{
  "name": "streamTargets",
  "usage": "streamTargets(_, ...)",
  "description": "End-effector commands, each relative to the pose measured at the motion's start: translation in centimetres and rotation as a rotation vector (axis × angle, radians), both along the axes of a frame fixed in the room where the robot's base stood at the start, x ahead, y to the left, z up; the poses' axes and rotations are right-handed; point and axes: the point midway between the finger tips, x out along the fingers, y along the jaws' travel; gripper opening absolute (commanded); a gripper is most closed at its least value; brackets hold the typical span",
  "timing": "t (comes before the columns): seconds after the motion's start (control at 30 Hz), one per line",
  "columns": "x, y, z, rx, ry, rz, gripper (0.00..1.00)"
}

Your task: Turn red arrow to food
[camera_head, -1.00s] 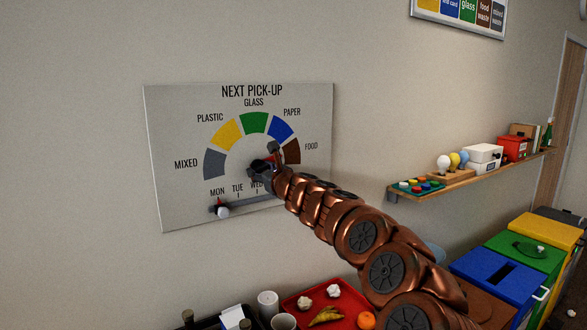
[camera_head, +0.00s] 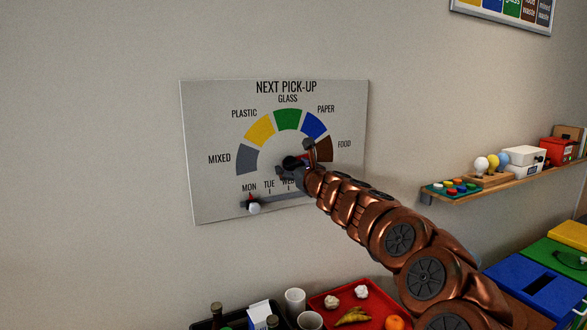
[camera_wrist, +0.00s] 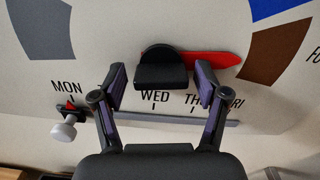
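The red arrow (camera_wrist: 215,59) shows in the wrist view. It extends right from its black knob (camera_wrist: 160,75), its tip toward the brown food segment (camera_wrist: 272,50). In the head view the brown food segment (camera_head: 322,148) is at the right end of the dial on the board (camera_head: 210,125). My gripper (camera_wrist: 160,85) is open, one finger on each side of the knob, with visible gaps. In the head view my gripper (camera_head: 300,168) is at the dial's centre and hides most of the arrow.
A slider with a white knob (camera_wrist: 64,130) sits under MON, on a rail below the day names. A red tray (camera_head: 375,305) with litter and fruit is below the board. A shelf (camera_head: 500,184) and coloured bins (camera_head: 535,283) are at the right.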

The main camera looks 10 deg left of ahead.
Motion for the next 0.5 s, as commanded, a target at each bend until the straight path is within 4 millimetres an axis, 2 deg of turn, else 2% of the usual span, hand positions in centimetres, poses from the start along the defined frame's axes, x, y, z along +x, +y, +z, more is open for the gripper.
streamTargets(0.5, -0.63, -0.66, 0.36, 0.004, -0.002, -0.003, 0.75)
